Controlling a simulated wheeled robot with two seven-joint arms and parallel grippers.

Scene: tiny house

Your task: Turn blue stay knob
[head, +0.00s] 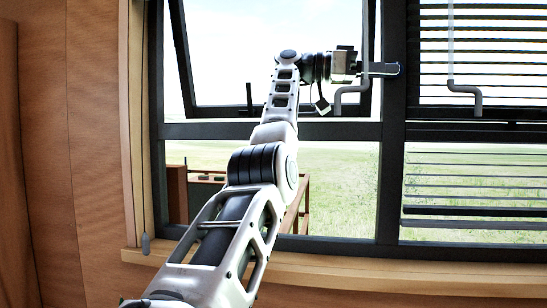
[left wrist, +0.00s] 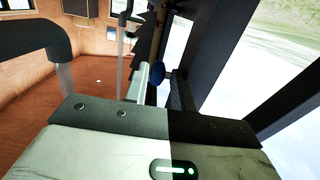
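The blue stay knob (left wrist: 155,73) is small and dark blue in the left wrist view, at the dark window frame just ahead of my left gripper (left wrist: 163,84). It appears between or just beyond the fingertips; I cannot tell whether they touch it. A pale finger shows on the left and a dark finger on the right, with a gap between them. In the head view my left gripper (head: 388,69) reaches right across the dark centre post of the window (head: 393,160). The knob does not show there. My right gripper is not in view.
A grey hooked handle (head: 464,88) hangs on the right pane, in front of the blinds (head: 480,50). Another grey hooked handle (head: 345,98) hangs just under my left gripper. The upper left window sash (head: 265,111) is tilted open. A wooden sill (head: 400,272) runs below.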

